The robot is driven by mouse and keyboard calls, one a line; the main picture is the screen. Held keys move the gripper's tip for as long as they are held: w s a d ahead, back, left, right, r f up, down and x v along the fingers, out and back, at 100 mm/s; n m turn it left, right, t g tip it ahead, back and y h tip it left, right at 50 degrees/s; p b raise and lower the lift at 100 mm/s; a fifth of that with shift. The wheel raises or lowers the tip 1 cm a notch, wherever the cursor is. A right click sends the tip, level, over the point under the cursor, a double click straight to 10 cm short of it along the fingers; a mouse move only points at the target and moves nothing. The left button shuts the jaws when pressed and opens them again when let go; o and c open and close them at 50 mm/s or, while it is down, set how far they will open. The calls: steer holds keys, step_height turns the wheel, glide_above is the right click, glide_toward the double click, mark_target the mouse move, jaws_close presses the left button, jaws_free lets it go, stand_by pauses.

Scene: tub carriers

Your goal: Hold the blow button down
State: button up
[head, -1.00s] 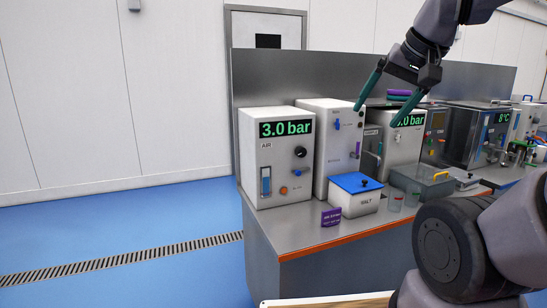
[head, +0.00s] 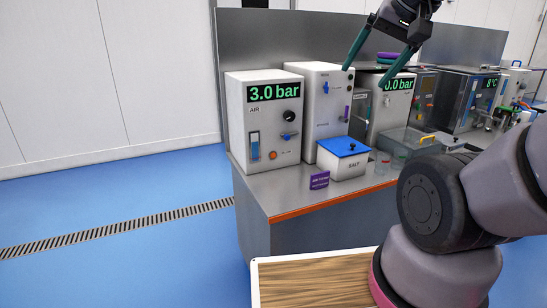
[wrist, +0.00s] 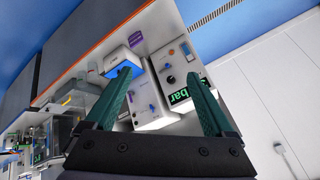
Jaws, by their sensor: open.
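No button carries a readable "blow" label. The white AIR box (head: 238,120) shows 3.0 bar and has a black knob (head: 291,90), a blue lever (head: 289,136) and a small orange round button (head: 273,155). A white box (head: 322,112) beside it has a blue switch (head: 326,87) and a small purple part (head: 347,112). My gripper (head: 365,78) is open and empty, its green fingers hanging in front of or above the boxes; I cannot tell the distance. In the wrist view my gripper (wrist: 162,76) has the white box and the AIR box (wrist: 184,62) beyond its fingers.
A blue-lidded SALT tub (head: 344,147), a purple sign (head: 319,180) and a clear tub (head: 408,142) stand on the steel bench. A 0.0 bar box (head: 388,108) is further right. A wooden-topped surface (head: 315,280) is near me. Blue floor at left is clear.

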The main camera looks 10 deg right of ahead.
jaws_close()
stand_by(1.8)
